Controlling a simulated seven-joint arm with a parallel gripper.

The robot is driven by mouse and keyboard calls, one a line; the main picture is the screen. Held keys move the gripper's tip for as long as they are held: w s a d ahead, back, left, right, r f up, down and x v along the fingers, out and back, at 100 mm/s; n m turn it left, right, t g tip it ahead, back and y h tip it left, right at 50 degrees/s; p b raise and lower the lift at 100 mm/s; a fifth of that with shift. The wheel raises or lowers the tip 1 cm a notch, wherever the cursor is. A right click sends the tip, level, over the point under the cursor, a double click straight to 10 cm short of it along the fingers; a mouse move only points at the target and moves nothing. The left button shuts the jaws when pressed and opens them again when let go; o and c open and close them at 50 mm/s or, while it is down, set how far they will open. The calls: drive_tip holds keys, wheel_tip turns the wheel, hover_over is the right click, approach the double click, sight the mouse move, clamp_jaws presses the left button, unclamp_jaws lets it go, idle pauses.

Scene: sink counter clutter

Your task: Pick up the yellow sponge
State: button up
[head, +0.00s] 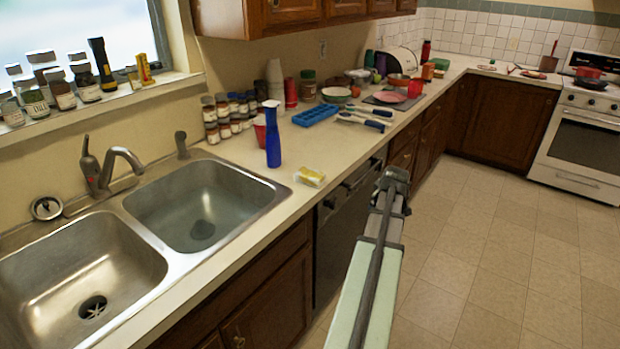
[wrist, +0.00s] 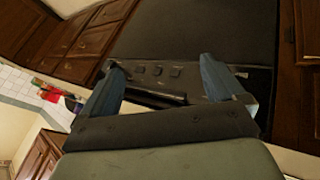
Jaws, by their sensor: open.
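The yellow sponge (head: 309,177) lies flat on the counter near its front edge, right of the sink, in the head view. It looks yellow with a paler part. It does not show in the wrist view. My gripper (wrist: 165,76) is open and empty in the wrist view, with its two blue-grey fingers apart and facing the dark dishwasher front. In the head view, my gripper (head: 393,182) is in front of the counter, to the right of the sponge and apart from it. Its fingertips are hard to make out there.
A tall blue bottle (head: 272,134) stands just behind the sponge. The double sink (head: 205,205) is to the left. A blue tray (head: 315,115), utensils (head: 361,120) and several spice jars (head: 226,115) sit farther back. The counter edge and dishwasher (head: 345,205) lie between my gripper and the sponge.

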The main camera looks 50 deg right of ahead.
drive_tip(key=w+a+r+n+t+y, duration=0.1)
drive_tip(key=w+r+y, duration=0.1)
drive_tip(key=w+r, duration=0.4)
drive_tip(key=w+a+r+n+y, duration=0.15)
drive_tip(key=w+r, duration=0.25)
drive_tip(key=r, duration=0.4)
drive_tip(key=w+a+r+y, duration=0.4)
drive_tip(key=w+a+r, duration=0.2)
drive_tip(key=w+a, duration=0.15)
hover_over(311, 173)
drive_tip(key=s, duration=0.3)
drive_tip(key=shift+n+g+h, duration=0.25)
drive_tip(key=shift+n+g, duration=0.05)
drive_tip(key=shift+n, duration=0.15)
drive_tip(key=f, duration=0.6)
drive_tip(key=shift+w+a+f, duration=0.2)
drive_tip(key=shift+w, duration=0.05)
drive_tip(key=shift+d+x, duration=0.15)
drive_tip(key=shift+x, duration=1.25)
drive_tip(key=shift+d+x, duration=0.2)
drive_tip(key=shift+x, duration=1.25)
drive_tip(key=shift+w+f, duration=0.1)
drive_tip(key=shift+f, duration=0.05)
drive_tip(key=shift+c, duration=0.2)
drive_tip(key=c, duration=1.1)
